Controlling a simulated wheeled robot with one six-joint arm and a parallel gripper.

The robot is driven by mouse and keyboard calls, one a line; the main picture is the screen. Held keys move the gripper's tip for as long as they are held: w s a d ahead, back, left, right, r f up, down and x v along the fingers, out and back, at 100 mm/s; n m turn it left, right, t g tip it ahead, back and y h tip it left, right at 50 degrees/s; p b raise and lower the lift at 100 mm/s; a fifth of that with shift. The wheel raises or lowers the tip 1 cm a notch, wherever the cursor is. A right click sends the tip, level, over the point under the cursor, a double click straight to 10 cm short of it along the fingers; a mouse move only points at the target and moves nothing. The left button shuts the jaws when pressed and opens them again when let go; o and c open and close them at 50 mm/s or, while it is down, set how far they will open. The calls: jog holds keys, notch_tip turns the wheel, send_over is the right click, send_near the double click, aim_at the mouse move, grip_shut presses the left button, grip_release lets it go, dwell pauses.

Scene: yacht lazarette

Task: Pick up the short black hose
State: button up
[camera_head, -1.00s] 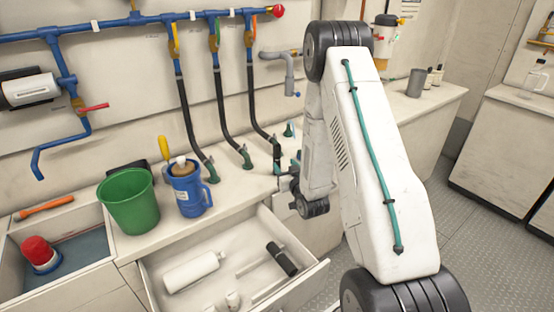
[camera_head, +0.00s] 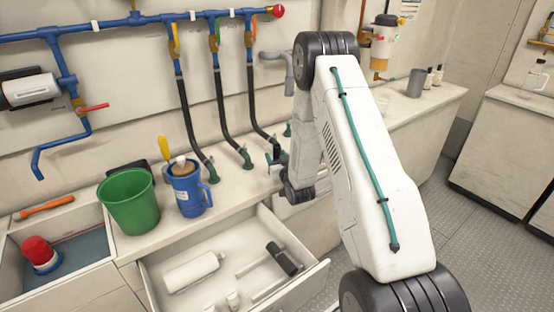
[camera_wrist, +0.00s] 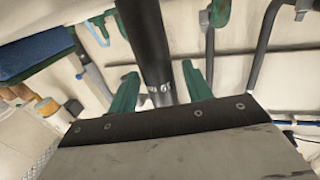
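In the head view three black hoses hang from the blue pipe: a left hose (camera_head: 188,125), a middle hose (camera_head: 220,112) and a right hose (camera_head: 252,108). The right one runs down toward my wrist and looks the shortest. In the wrist view a black hose (camera_wrist: 152,45) with a pale clamp mark stands between the two green fingers of my gripper (camera_wrist: 160,88). A narrow gap shows on each side of it, so my gripper is open. Which hose this is cannot be told for certain. My gripper is mostly hidden in the head view.
A green bucket (camera_head: 129,203) and a blue jug (camera_head: 187,190) stand on the counter left of the hoses. An open drawer (camera_head: 215,256) below holds a white bottle (camera_head: 190,272) and a black-handled tool (camera_head: 282,258). A grey cup (camera_head: 415,83) stands farther right.

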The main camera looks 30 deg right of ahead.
grip_shut()
jog(key=shift+r, duration=0.1)
